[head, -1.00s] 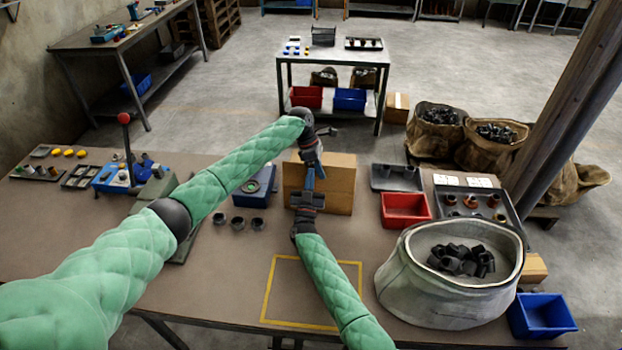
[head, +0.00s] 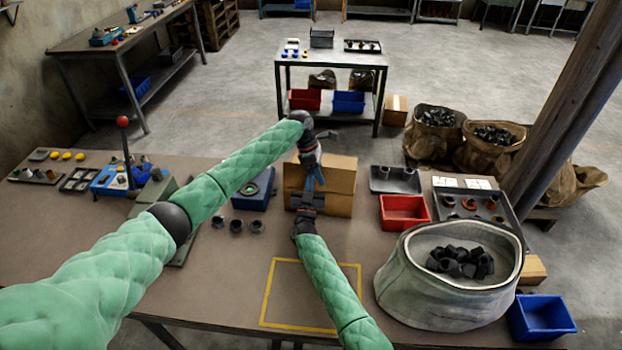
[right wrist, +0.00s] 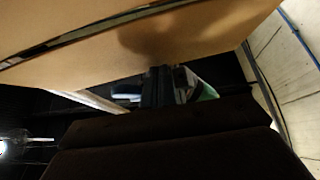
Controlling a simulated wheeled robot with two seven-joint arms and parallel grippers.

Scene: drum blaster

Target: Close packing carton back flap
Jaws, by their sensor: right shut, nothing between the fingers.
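The brown packing carton (head: 338,190) stands on the bench behind my two grippers. Its upper part shows a lighter cardboard panel; I cannot clearly tell the back flap's angle. My left gripper (head: 314,178) reaches over from the left and points down in front of the carton's left part; its jaw opening is unclear. My right gripper (head: 308,190) comes up from the front, close to the carton's front and just below the left one; it is shut and empty. In the right wrist view, a cardboard face of the carton (right wrist: 150,35) spans the top, above the dark fingers (right wrist: 160,85).
A red bin (head: 404,211) and a large sack of black parts (head: 440,300) stand right of the carton. A blue box (head: 253,198) and several black cups are to the left. A yellow-outlined area (head: 285,290) in front is bare, with my right arm across it.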

